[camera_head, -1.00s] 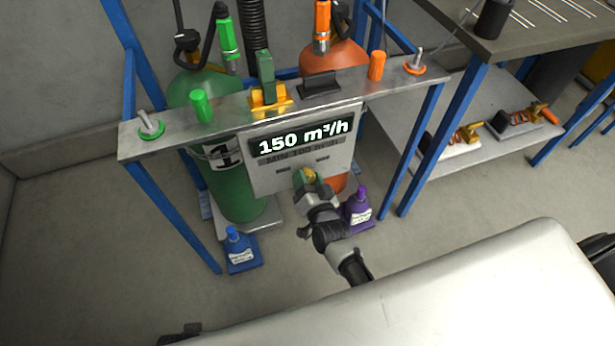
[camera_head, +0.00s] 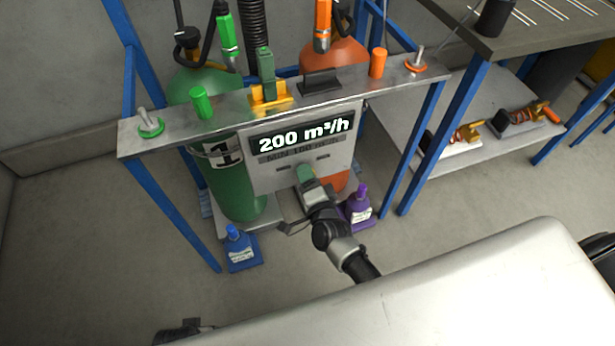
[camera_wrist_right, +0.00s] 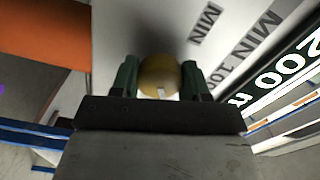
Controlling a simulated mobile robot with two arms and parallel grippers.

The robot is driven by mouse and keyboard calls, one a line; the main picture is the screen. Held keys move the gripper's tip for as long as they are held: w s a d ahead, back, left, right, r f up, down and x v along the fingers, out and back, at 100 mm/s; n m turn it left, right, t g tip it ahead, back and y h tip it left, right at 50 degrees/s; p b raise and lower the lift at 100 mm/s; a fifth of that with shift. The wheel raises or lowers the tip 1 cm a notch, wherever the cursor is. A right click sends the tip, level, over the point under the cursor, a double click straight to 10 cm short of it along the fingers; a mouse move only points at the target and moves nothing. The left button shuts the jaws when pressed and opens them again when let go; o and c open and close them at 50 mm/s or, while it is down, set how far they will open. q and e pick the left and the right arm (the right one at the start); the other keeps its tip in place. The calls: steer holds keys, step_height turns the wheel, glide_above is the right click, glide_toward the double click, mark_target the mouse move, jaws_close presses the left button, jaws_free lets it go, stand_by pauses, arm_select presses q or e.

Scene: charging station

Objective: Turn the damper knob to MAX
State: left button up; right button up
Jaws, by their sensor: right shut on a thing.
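The grey damper panel (camera_head: 262,176) hangs under the metal shelf, and its display (camera_head: 303,135) reads 200 m³/h. A line starting with MIN 100 is printed below it. In the right wrist view the round yellow damper knob (camera_wrist_right: 160,76) sits between the two green fingers of my right gripper (camera_wrist_right: 161,80), with a pale mark on its near edge. My right gripper (camera_head: 305,174) is shut on the knob at the panel's lower part and hides it in the head view. The panel's display (camera_wrist_right: 285,77) also shows in the wrist view, tilted. My left gripper is not in view.
A green cylinder (camera_head: 240,190) and an orange cylinder (camera_head: 333,57) stand behind the panel. A blue bottle (camera_head: 240,250) and a purple bottle (camera_head: 359,208) stand low on either side. Blue frame legs (camera_head: 410,150) flank the panel, and a workbench is at the right.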

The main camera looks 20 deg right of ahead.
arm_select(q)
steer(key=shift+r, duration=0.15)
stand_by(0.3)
arm_select(e)
steer(key=o, duration=0.9)
steer(key=shift+s, duration=0.1)
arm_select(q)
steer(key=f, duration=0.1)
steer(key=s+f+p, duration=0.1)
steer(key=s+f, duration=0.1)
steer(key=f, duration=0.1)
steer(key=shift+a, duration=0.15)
arm_select(e)
steer(key=s, duration=1)
steer(key=shift+s+d, duration=0.2)
steer(key=shift+s, duration=0.15)
